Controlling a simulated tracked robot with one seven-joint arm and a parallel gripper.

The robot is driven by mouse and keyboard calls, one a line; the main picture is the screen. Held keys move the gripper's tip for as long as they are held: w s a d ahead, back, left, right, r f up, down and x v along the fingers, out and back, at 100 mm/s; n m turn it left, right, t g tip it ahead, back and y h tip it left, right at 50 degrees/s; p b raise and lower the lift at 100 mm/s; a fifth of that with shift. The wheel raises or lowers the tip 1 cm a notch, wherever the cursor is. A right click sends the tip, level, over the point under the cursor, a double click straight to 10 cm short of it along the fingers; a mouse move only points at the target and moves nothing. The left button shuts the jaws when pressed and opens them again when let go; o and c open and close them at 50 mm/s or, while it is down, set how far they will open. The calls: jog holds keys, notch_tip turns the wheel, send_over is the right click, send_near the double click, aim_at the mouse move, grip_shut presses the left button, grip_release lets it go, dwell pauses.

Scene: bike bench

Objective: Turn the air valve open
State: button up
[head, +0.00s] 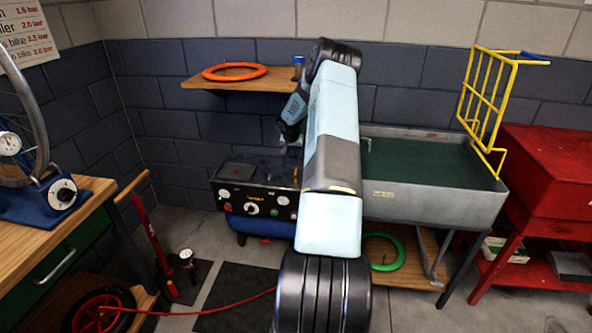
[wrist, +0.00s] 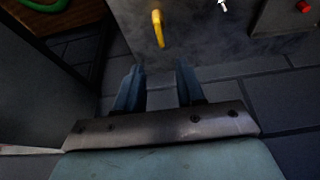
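A yellow lever (wrist: 157,28), which looks like the air valve's handle, stands on a dark grey surface at the top middle of the wrist view. My gripper (wrist: 160,72) is open and empty, with its two fingers apart below the lever in that picture. The fingers do not touch the lever. In the head view my gripper (head: 290,138) hangs over the back right of the compressor unit (head: 238,172), partly behind my arm.
A red knob (wrist: 304,6) and a small metal fitting (wrist: 222,5) are near the lever. A grey sink (head: 430,200) with a yellow rack (head: 485,100) stands to the right. A wooden shelf (head: 205,84) holds an orange ring (head: 234,72). A red pump (head: 150,235) stands left.

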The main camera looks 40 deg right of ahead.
jog(key=x, duration=1.3)
jog(key=shift+f, duration=0.2)
jog(key=shift+c, duration=0.3)
grip_shut()
